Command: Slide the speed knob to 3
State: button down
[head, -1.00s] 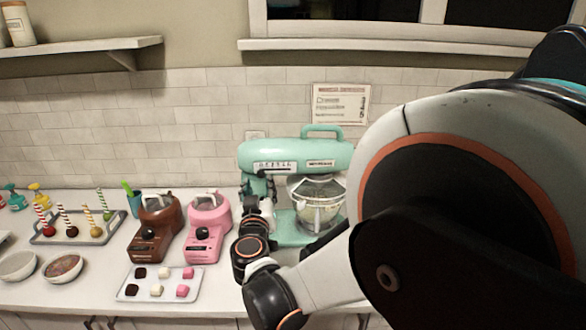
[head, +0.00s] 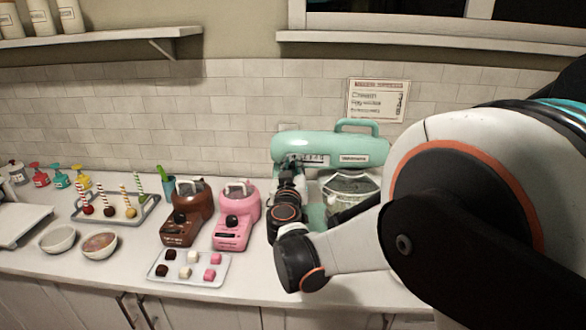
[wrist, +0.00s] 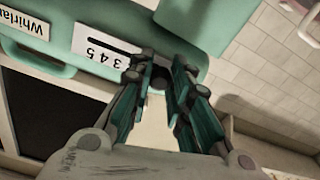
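The teal stand mixer (head: 330,146) stands on the counter against the tiled wall. Its white speed panel (head: 313,160) faces me on the head's left part. In the wrist view the panel (wrist: 96,52) shows 3, 4 and 5 beside a dark slot; the lower numbers are hidden by my gripper. My gripper (wrist: 160,80) is at that end of the panel, its two fingers apart. A dark rounded piece, seemingly the speed knob (wrist: 158,78), shows between the fingertips; I cannot tell if they touch it. In the head view my gripper (head: 288,168) covers the panel's left end.
A glass bowl (head: 350,188) sits under the mixer head. Pink (head: 236,212) and brown (head: 188,212) machines stand to its left, with a tray of sweets (head: 190,279) in front. A paper sign (head: 378,100) hangs on the wall behind.

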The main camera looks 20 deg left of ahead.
jog(key=shift+w+d, duration=0.15)
jog(key=shift+d, duration=0.6)
jog(key=c, duration=1.5)
grip_release()
jog(key=shift+a, duration=0.1)
jog(key=shift+o, duration=0.2)
jog(key=v, duration=1.2)
